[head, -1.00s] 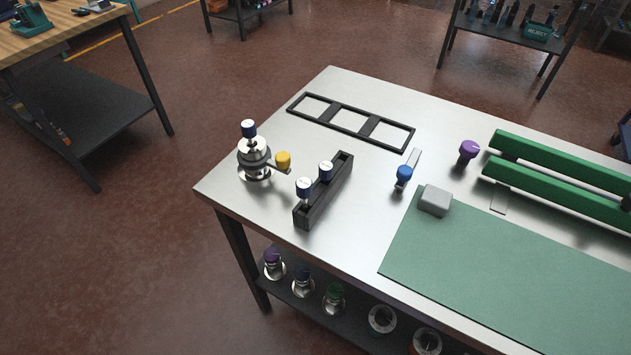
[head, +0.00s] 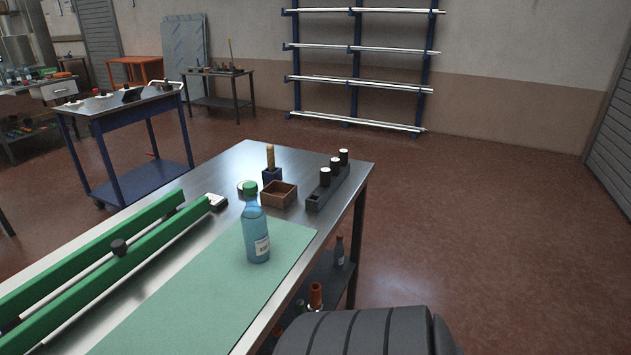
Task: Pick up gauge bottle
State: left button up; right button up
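A clear blue bottle (head: 255,232) with a green cap and a white label stands upright on the green mat (head: 190,290), near the mat's far end. It is the only large bottle on the tabletop, and it fits the gauge bottle, though its label is too small to read. Nothing touches it. Neither of my gripper's fingers shows. A dark grey ribbed part of my own arm shows at the bottom edge, right of the table.
Behind the bottle are a wooden box (head: 279,194), a blue holder (head: 271,176) and a grey rack (head: 327,190) with dark, white-topped vials. Green rails (head: 120,260) run along the left. A smaller bottle (head: 339,252) stands on the lower shelf. Floor to the right is clear.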

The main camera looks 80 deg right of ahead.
aim_at(254, 222)
jog(key=z, duration=2.1)
